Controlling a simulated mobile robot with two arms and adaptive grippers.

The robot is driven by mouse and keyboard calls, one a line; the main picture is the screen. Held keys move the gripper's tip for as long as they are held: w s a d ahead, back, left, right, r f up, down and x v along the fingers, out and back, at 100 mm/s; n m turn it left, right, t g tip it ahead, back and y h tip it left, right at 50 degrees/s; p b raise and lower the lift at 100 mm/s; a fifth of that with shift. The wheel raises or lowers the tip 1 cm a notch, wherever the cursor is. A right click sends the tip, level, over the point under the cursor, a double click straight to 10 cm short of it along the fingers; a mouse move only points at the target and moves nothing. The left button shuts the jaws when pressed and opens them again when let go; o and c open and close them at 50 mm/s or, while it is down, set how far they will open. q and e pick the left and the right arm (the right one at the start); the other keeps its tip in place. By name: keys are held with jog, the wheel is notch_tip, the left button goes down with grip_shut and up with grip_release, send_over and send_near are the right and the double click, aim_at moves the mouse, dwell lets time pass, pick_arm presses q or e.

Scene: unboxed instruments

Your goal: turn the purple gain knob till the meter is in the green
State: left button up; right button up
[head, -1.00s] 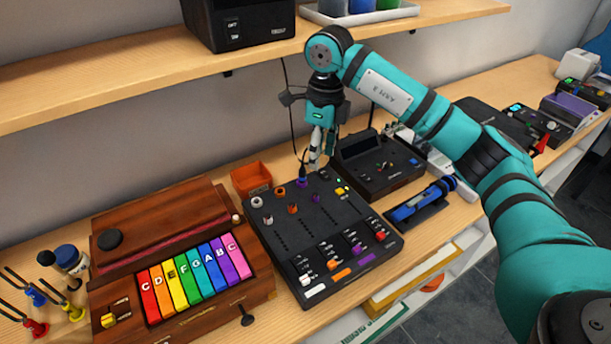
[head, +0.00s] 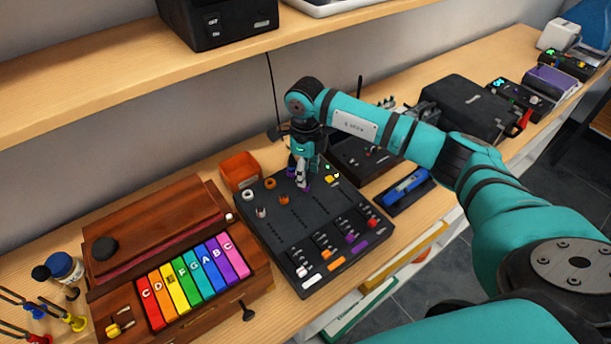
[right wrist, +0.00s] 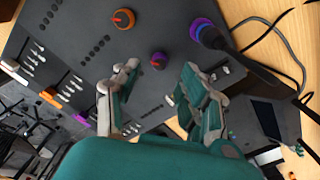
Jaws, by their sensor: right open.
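The black mixer (head: 275,228) lies on the bench, with knobs, faders and coloured buttons. My right gripper (head: 303,182) is over its upper part, pointing down, and hides most of the purple knob there. In the right wrist view the gripper (right wrist: 158,88) is open, its fingers apart and empty. The small purple gain knob (right wrist: 158,60) shows just beyond the gap between the fingertips, apart from both. Small yellow and green lights (head: 335,174) show at the mixer's upper right; the meter reading is too small to tell. My left gripper is out of view.
A larger purple plug (right wrist: 203,30) with a dark cable stands near the purple knob, and an orange knob (right wrist: 123,18) lies on its other side. A shelf (head: 120,82) runs above.

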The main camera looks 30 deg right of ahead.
notch_tip(320, 180, down, 3)
jog(key=shift+f+p, duration=0.2)
jog(key=shift+p, duration=0.15)
jog(key=shift+f, duration=0.35)
jog(key=c, duration=0.8)
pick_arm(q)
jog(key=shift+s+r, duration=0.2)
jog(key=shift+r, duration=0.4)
pick_arm(e)
grip_shut()
